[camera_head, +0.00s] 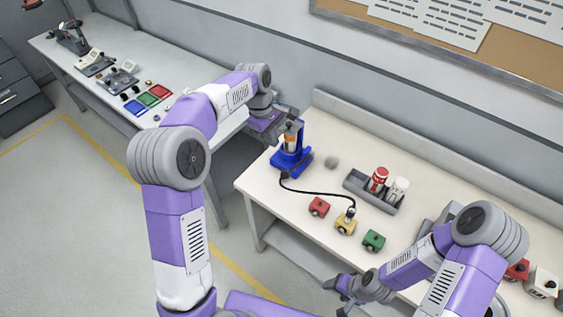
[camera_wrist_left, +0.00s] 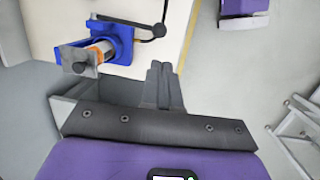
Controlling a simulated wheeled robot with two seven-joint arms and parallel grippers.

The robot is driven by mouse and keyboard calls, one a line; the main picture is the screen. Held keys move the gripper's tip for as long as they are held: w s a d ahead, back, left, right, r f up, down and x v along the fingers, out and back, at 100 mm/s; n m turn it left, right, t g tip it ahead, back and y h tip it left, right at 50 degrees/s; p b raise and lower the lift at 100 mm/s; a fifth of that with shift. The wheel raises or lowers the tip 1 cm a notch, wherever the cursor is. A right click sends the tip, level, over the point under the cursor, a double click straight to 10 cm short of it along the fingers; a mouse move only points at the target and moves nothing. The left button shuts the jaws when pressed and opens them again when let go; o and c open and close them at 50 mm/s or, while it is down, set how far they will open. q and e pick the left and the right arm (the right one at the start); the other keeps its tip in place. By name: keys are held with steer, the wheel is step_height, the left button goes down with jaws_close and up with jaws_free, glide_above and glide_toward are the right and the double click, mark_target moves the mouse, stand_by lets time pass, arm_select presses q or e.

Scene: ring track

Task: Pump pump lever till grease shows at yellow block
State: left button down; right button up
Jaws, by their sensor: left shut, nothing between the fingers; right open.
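The blue grease pump (camera_head: 290,155) with an orange band and grey top stands at the left end of the white table. It also shows in the left wrist view (camera_wrist_left: 118,42). Its lever is hard to make out. A black hose runs from the pump to the yellow block (camera_head: 345,224); I cannot make out grease there. My left gripper (camera_head: 290,118) is shut and empty, beside the pump's top. In the left wrist view its closed fingers (camera_wrist_left: 160,72) are apart from the pump. My right gripper (camera_head: 345,285) is open by the table's front edge.
A red block (camera_head: 319,207) and a green block (camera_head: 373,240) flank the yellow one. A grey tray (camera_head: 360,188) holds a red can (camera_head: 378,179) and a white can (camera_head: 399,190). A round grey item (camera_head: 331,162) lies near the pump. Another bench (camera_head: 185,120) stands at left.

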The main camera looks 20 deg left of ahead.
mark_target(284, 172)
arm_select(q)
steer(key=d+f, duration=0.1)
steer(key=f, duration=0.8)
steer(key=d+f, duration=0.1)
steer(key=f, duration=0.3)
steer(key=shift+w+d+f, duration=0.35)
steer(key=shift+f, duration=0.05)
arm_select(e)
steer(key=shift+w+f, duration=0.1)
steer(key=shift+f, duration=0.05)
